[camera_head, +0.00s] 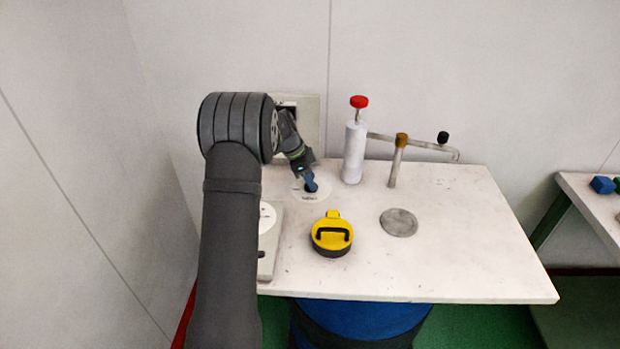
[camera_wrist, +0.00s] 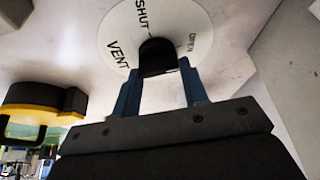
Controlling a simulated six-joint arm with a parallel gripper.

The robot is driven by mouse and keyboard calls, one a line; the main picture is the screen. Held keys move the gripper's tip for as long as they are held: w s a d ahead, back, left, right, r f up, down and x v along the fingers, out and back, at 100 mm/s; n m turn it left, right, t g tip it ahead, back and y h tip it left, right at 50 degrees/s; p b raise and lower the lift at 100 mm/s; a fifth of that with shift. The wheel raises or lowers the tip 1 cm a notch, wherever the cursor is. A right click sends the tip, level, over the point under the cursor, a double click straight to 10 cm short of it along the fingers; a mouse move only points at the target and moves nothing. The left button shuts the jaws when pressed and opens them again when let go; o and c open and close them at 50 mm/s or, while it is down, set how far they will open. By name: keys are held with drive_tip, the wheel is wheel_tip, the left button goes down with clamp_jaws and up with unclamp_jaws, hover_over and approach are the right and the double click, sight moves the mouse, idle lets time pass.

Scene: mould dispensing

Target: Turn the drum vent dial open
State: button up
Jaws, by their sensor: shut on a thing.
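The vent dial is a black knob (camera_wrist: 157,54) on a round white plate (camera_wrist: 118,28) marked VENT, SHUT and OPEN in the wrist view. The plate also shows at the back of the table in the head view (camera_head: 323,188). My gripper (camera_wrist: 159,72) has its two blue fingers on either side of the knob, shut on it. In the head view my gripper (camera_head: 310,184) reaches down to the plate and hides most of the knob. The knob's exact pointing direction cannot be told.
A white pump cylinder with a red knob (camera_head: 360,102) stands just right of the dial. A pipe with a brown fitting (camera_head: 401,140) is beyond it. A yellow and black handled cap (camera_head: 332,236) sits in front. A grey disc (camera_head: 399,222) lies on the table (camera_head: 465,250).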

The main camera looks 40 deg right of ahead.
idle(0.3)
drive_tip(key=o, duration=1)
drive_tip(key=shift+r, duration=0.1)
drive_tip(key=v, duration=1.7)
drive_tip(key=shift+r, duration=0.1)
drive_tip(key=x, duration=1.7)
drive_tip(key=shift+f, duration=0.25)
